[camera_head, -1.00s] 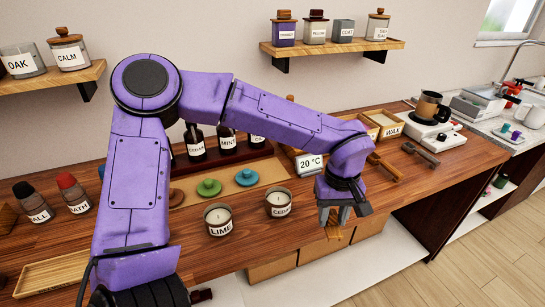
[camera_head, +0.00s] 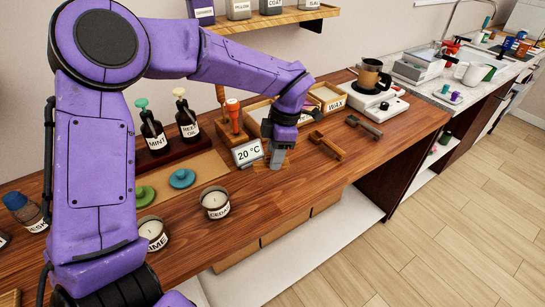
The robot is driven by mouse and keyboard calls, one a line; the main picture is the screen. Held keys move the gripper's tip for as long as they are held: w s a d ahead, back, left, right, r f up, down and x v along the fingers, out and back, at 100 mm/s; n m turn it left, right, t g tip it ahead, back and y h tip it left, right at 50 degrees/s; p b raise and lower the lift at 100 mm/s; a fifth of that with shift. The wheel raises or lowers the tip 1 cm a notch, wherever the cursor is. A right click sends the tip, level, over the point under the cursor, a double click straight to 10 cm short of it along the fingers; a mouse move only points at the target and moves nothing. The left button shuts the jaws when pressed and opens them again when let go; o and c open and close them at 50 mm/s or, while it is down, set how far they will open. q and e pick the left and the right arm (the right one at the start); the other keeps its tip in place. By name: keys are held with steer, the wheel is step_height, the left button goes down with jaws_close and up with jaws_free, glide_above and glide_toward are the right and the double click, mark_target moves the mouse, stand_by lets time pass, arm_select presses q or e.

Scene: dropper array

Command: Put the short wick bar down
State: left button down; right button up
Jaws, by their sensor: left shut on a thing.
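My left gripper (camera_head: 277,158) points down at the worktop, just right of the "20 °C" sign (camera_head: 247,152). It is shut on a small wooden piece (camera_head: 262,165), which I take for the short wick bar. The fingers cover much of the piece, and I cannot tell whether it touches the worktop. Two other bars with raised ends lie to the right: a brown one (camera_head: 327,147) and a greyer one (camera_head: 364,126). My right gripper is not in view.
Two candle jars (camera_head: 215,203) (camera_head: 152,234) stand at the front left. Dropper bottles (camera_head: 188,120) stand in a rack behind. The wax box (camera_head: 330,97) and a hotplate with a pot (camera_head: 372,80) are at the back right. Bare worktop lies in front of the gripper.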

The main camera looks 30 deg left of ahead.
arm_select(q)
steer(key=w+f, duration=0.1)
steer(key=w+a+f+p, duration=0.1)
steer(key=f, duration=0.1)
steer(key=w+a+f, duration=0.1)
steer(key=f, duration=0.1)
steer(key=shift+w+f, duration=0.2)
steer(key=shift+w, duration=0.15)
step_height(320, 180, down, 3)
steer(key=shift+w+r+p, duration=0.1)
steer(key=shift+r+p, duration=0.1)
steer(key=shift+p, duration=0.7)
steer(key=shift+f, duration=0.3)
steer(key=shift+f, duration=0.15)
steer(key=shift+f, duration=0.1)
steer(key=c, duration=0.7)
jaws_free()
